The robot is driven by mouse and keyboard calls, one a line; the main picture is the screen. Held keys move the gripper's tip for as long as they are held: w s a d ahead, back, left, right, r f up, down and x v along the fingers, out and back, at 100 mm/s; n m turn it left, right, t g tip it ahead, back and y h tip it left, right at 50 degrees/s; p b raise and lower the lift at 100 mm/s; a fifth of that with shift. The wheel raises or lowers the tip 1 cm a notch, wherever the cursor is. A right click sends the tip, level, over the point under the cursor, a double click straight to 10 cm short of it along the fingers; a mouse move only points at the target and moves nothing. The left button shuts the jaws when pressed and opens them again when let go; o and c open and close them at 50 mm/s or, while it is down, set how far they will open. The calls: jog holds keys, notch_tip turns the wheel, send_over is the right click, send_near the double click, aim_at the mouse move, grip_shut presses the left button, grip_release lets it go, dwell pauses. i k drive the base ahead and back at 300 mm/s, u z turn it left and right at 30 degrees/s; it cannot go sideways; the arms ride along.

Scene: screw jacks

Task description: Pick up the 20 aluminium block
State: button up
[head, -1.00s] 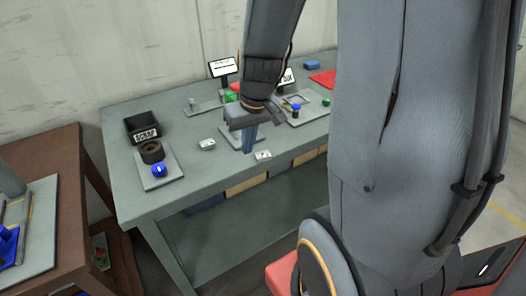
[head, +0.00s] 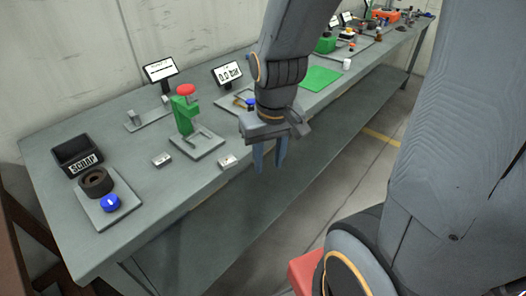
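Two small silver blocks lie on the grey workbench. One block (head: 161,160) is left of the green press. The other block (head: 228,162) is near the bench's front edge, right of the press plate. Their markings are too small to read, so I cannot tell which is the 20 aluminium block. My gripper (head: 270,164) points down with its two blue-grey fingers apart and nothing between them. In the picture it is right of the block near the edge and appears to hang in front of the bench edge.
A green press with a red knob (head: 186,92) stands behind the blocks. A black SCRAP bin (head: 77,154) and a plate with a dark ring (head: 96,182) and blue knob (head: 111,203) are at left. A display (head: 227,74) and green mat (head: 320,78) are farther right.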

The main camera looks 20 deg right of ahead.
aim_at(229, 160)
jog(key=z, duration=1.4)
jog(key=k, duration=0.95)
jog(key=u, duration=0.55)
